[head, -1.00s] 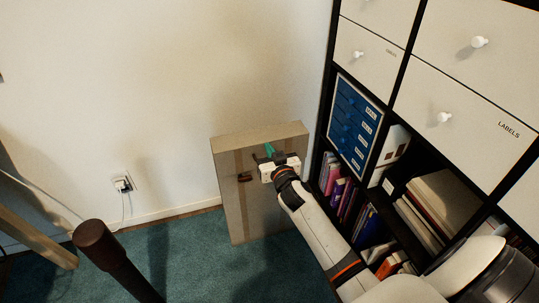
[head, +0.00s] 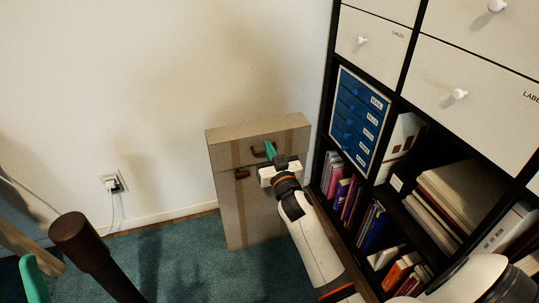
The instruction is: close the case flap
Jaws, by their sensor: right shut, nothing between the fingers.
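The beige case (head: 262,215) stands upright on the floor against the wall, beside the shelf. Its front has darker vertical strips and two brown fittings: a handle-like one (head: 258,153) near the top and a smaller one (head: 242,174) to the left. I cannot make out the flap's edge or whether it stands open. My right gripper (head: 273,153), with green and dark fingertips, is shut and empty at the upper right of the case front. I cannot tell whether it touches.
The black-framed shelf (head: 323,125) with books, binders and white drawers stands close on the right. A blue drawer unit (head: 357,115) sits in it. A dark brown post (head: 85,245) rises at the lower left. A wall socket (head: 114,182) holds a plug. Green carpet lies left of the case.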

